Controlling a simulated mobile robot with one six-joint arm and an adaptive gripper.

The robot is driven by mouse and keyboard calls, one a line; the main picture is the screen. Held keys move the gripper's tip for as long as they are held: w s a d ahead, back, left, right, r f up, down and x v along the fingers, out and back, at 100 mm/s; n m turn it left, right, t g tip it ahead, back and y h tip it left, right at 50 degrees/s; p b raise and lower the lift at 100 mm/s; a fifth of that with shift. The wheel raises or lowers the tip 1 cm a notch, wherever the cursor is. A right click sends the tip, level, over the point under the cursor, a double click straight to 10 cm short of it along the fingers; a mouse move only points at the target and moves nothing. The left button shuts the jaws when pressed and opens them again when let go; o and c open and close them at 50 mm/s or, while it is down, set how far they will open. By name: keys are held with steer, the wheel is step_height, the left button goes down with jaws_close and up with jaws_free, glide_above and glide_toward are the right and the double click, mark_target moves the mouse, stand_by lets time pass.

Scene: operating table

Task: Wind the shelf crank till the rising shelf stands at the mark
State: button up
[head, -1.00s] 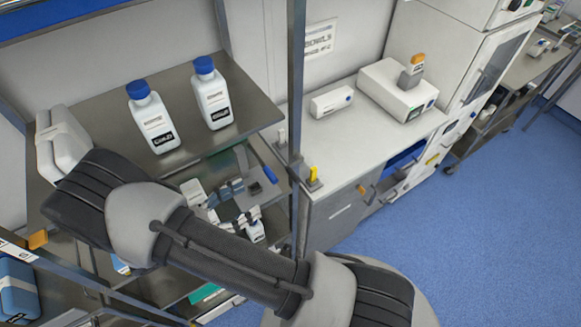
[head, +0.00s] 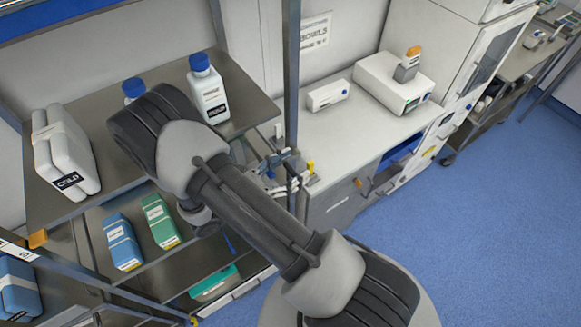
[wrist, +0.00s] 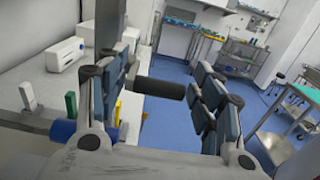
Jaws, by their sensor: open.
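My gripper (head: 278,178) is open beside the right front post of the rack. In the wrist view, my gripper (wrist: 170,100) has a dark cylindrical handle (wrist: 160,87), apparently the crank's grip, between its fingers. The handle's left end is by the left finger; a gap shows to the right finger. A blue round part (wrist: 62,131) shows behind the left finger. The upper shelf (head: 75,205) holds white bottles and has an orange tab (head: 38,239) at its front left corner.
White bottles (head: 208,92) with blue caps and white containers (head: 65,155) stand on the upper shelf. Blue (head: 122,242) and green (head: 160,222) packs stand on a lower shelf. The rack post (head: 291,70) is close to my gripper. A white counter (head: 350,135) lies right; blue floor is open.

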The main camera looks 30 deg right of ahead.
steer(key=shift+c, duration=0.2)
steer(key=c, duration=0.9)
steer(key=shift+o, duration=0.2)
